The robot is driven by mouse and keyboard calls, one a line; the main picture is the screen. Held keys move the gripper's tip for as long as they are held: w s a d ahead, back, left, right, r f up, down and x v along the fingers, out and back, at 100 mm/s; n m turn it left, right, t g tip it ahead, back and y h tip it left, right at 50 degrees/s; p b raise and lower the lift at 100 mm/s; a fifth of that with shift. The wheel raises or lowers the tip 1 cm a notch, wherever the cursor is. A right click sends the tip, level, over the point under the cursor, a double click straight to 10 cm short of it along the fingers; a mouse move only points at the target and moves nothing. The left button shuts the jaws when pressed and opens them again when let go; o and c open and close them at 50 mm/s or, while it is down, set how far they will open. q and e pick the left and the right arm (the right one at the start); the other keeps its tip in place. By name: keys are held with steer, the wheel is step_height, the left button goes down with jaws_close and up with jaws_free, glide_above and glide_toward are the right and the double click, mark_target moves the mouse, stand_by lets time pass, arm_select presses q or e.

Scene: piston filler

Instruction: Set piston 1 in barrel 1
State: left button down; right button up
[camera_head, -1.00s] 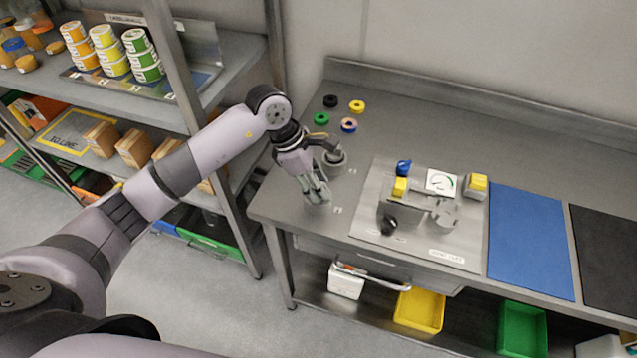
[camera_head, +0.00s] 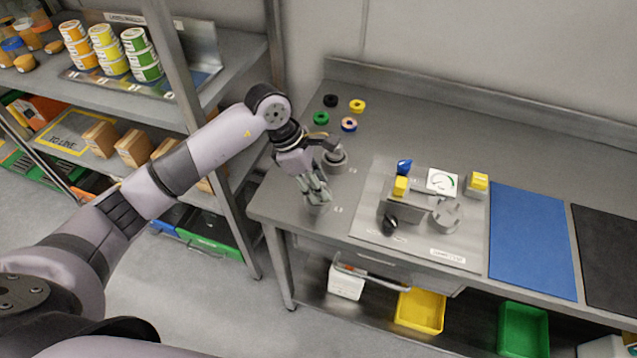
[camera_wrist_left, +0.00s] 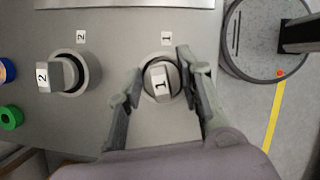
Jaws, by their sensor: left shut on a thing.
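Piston 1 (camera_wrist_left: 162,84), a grey block-topped part with a white "1" label, sits over the round mouth of barrel 1 (camera_wrist_left: 150,97) in the left wrist view. The dark ring of the barrel shows around it; how deep the piston is inside is hidden. My left gripper (camera_wrist_left: 160,78) is shut on piston 1, a finger on each side. In the head view the left gripper (camera_head: 316,192) points down at barrel 1 (camera_head: 317,209) near the bench's front left corner. My right gripper is not in view.
Barrel 2 (camera_head: 336,167) stands just behind, with piston 2 (camera_wrist_left: 46,76) at its mouth. Several coloured rings (camera_head: 321,118) lie behind that. A steel fixture plate (camera_head: 372,232) with yellow blocks and a gauge is to the right, then a blue mat (camera_head: 528,240). A shelf rack stands left.

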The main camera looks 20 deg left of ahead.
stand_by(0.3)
arm_select(q)
steer(key=c, duration=1)
jaws_free()
steer(key=shift+c, duration=0.2)
steer(key=shift+o, duration=0.2)
steer(key=o, duration=0.4)
steer(key=shift+r+p, duration=2.3)
steer(key=shift+r, duration=2.45)
steer(key=shift+d, duration=0.1)
